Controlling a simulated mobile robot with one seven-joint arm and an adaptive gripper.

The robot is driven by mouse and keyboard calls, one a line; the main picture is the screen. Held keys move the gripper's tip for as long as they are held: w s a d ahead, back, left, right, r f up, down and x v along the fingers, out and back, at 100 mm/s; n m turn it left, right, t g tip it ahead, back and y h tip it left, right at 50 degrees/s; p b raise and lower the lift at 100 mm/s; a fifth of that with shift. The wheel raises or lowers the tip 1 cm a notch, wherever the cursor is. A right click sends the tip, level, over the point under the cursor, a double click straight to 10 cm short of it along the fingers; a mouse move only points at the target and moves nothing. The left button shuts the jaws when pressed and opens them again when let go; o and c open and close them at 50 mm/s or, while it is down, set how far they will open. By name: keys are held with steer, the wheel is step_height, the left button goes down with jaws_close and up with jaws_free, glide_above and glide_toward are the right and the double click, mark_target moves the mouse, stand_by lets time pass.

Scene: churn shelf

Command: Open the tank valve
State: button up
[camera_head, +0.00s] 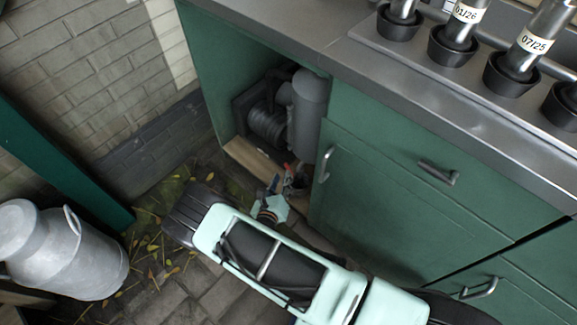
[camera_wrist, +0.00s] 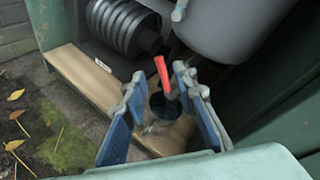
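The tank (camera_head: 308,110) is a grey upright cylinder in the open bay of the green cabinet. It also shows as a large grey rounded body in the wrist view (camera_wrist: 235,28). A red valve lever (camera_wrist: 162,76) with a dark round part below it sits by the tank's lower end; in the head view it is small and partly hidden. My gripper (camera_wrist: 160,84), with blue finger pads, is open. Its fingertips appear on either side of the red lever in the wrist view, with a gap on both sides. I cannot tell the depth between them.
A black ribbed unit (camera_head: 267,122) stands left of the tank. A wooden board (camera_head: 252,158) edges the bay floor. A closed green door (camera_head: 365,200) is on the right. A metal milk can (camera_head: 75,255) stands on the paving at left. Dark cups (camera_head: 510,75) line the counter.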

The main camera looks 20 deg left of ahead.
mark_target(286, 166)
steer(key=b+x, duration=0.2)
steer(key=x, duration=0.6)
steer(key=shift+c, duration=0.2)
jaws_close()
